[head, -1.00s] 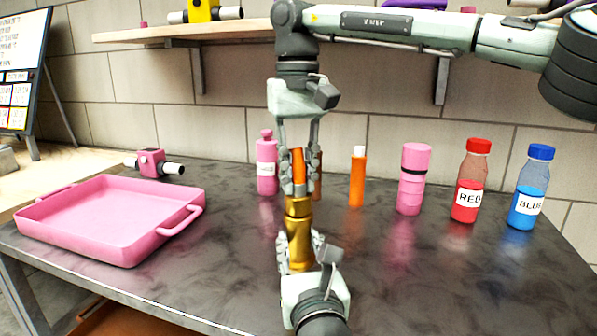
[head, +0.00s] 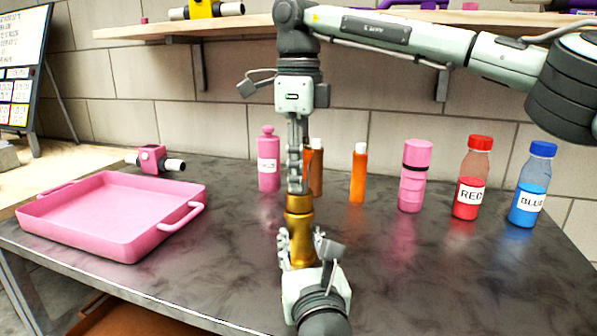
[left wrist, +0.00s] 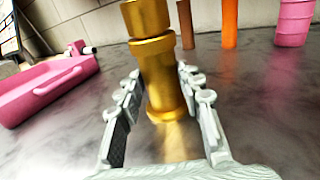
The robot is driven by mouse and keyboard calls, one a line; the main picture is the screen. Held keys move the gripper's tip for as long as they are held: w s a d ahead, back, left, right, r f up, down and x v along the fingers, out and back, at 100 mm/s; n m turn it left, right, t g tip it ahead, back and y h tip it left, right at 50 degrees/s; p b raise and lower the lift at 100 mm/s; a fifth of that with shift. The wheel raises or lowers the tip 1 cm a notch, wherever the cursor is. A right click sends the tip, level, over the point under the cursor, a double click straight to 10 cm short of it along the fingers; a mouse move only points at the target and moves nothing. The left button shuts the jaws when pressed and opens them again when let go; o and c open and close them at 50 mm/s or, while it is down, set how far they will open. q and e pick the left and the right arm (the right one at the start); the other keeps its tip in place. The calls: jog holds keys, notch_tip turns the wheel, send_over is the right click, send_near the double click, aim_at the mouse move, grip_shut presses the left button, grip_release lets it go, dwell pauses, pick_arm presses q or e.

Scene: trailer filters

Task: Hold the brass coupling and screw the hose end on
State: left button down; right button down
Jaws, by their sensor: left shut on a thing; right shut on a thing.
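In the left wrist view the coupling (left wrist: 160,80) rises between the two fingers (left wrist: 160,112). My right gripper (head: 296,180) points straight down, seen edge-on, and is shut on the hose end directly above the coupling. The hose end's brass collar (head: 299,203) sits in line on top of the coupling and seems to touch it. Thread engagement cannot be seen.
A pink tray (head: 105,252) stands at the left, with a pink device (head: 152,160) behind it. A pink bottle (head: 268,172), orange bottles (head: 358,178), a pink container (head: 412,185), a red bottle (head: 470,190) and a blue bottle (head: 527,200) line the back. The right front table is clear.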

jog(key=m, duration=0.7)
jog(key=shift+m, duration=0.4)
jog(key=m, duration=0.7)
jog(key=shift+d, duration=0.1)
jog(key=m, duration=0.7)
jog(key=shift+d+m, duration=0.1)
jog(key=shift+m, duration=0.2)
jog(key=m, duration=0.4)
jog(key=shift+m, duration=0.3)
jog(key=m, duration=0.3)
jog(key=c, duration=1.4)
grip_release()
jog(key=shift+o, duration=0.2)
